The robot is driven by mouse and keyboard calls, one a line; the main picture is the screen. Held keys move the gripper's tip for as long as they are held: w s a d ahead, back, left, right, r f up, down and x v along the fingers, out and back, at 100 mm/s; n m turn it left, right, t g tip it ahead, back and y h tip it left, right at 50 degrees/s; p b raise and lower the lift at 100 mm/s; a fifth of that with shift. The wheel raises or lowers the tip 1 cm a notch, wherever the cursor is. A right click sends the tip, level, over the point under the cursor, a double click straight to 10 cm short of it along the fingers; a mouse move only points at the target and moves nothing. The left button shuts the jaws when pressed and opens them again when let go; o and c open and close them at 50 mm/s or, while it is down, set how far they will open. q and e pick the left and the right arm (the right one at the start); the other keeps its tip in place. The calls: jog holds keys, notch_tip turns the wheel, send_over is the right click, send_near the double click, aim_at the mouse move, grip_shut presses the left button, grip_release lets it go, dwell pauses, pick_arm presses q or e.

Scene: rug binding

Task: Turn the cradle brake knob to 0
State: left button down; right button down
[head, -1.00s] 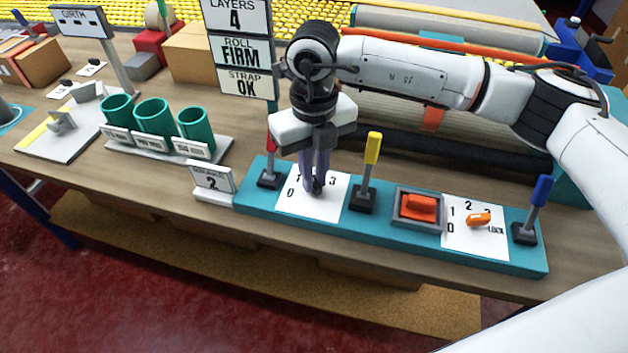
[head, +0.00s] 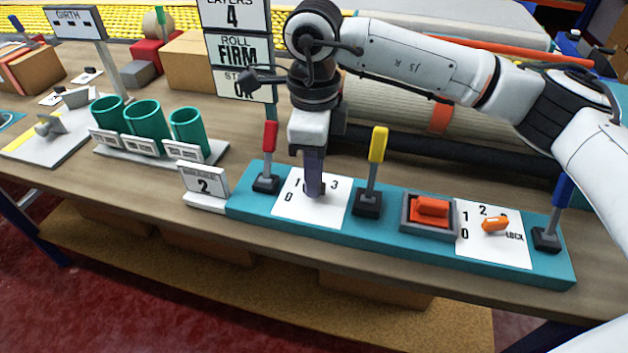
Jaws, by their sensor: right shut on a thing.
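My right gripper (head: 313,190) points straight down at the left dial plate (head: 330,210) on the teal control panel (head: 400,242). Its fingers are shut on the dark knob there, which they mostly hide. The marks 0, 1 and 3 show around it; where the knob points cannot be seen. A second, orange knob (head: 495,223) sits on the right dial plate (head: 480,245), marked 0, 1, 2 and LOCK, with nothing touching it. No readable label shows which dial is the cradle brake. My left gripper is not in view.
A red lever (head: 270,145), a yellow lever (head: 377,146) and a blue lever (head: 561,192) stand on the panel, with a red rocker switch (head: 431,208) between the dials.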

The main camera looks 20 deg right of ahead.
jog(key=shift+n+b, duration=0.35)
jog(key=shift+n, duration=0.85)
jog(key=shift+r, duration=0.1)
jog(key=c, duration=1.8)
grip_release()
jog(key=shift+o, duration=0.2)
